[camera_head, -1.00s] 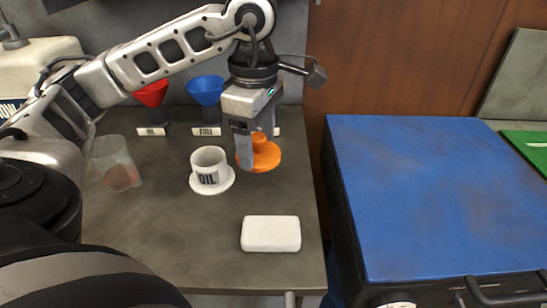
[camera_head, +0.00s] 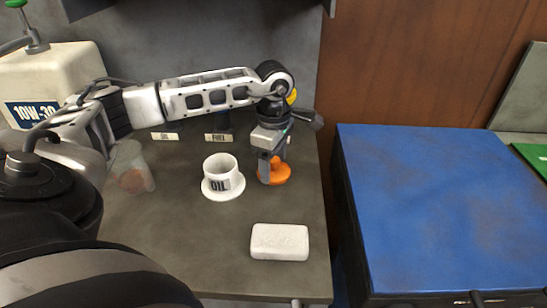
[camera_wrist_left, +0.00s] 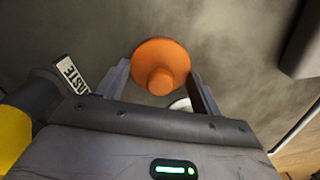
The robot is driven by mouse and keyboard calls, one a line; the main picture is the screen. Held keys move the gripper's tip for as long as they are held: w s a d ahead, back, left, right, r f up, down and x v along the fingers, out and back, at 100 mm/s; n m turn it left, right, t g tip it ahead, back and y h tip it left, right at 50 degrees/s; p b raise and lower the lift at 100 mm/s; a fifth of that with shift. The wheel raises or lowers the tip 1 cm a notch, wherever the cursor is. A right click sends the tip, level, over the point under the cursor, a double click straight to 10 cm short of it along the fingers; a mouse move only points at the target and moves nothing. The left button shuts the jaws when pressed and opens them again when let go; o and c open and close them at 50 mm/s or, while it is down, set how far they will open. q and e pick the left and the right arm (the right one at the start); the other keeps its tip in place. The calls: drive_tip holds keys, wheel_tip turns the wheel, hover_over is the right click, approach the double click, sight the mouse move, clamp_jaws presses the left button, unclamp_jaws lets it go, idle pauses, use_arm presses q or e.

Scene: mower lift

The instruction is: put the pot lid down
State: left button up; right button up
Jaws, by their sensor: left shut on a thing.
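The pot lid (camera_head: 274,175) is an orange disc with a knob on top, near the right edge of the grey bench. My left gripper (camera_head: 270,168) points down, shut on the lid's knob. In the left wrist view the lid (camera_wrist_left: 160,60) shows with its knob between the two fingers (camera_wrist_left: 163,88). The lid looks level and low over the bench; I cannot tell whether it touches it. My right gripper is not in view.
A white pot marked OIL (camera_head: 220,178) stands just left of the lid. A white block (camera_head: 280,242) lies in front. A clear cup (camera_head: 131,168) stands at left, beside my arm. The bench (camera_head: 195,240) is bare between the cup and block. A blue-topped cabinet (camera_head: 440,210) stands right.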

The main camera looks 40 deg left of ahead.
sight(274, 159)
use_arm(q)
drive_tip(key=shift+f, duration=0.15)
drive_tip(key=o, duration=0.6)
drive_tip(key=shift+c, duration=0.2)
drive_tip(key=o, duration=0.4)
wheel_tip(274, 159, up, 12)
drive_tip(key=shift+r+b, duration=0.2)
drive_tip(key=shift+b, duration=0.15)
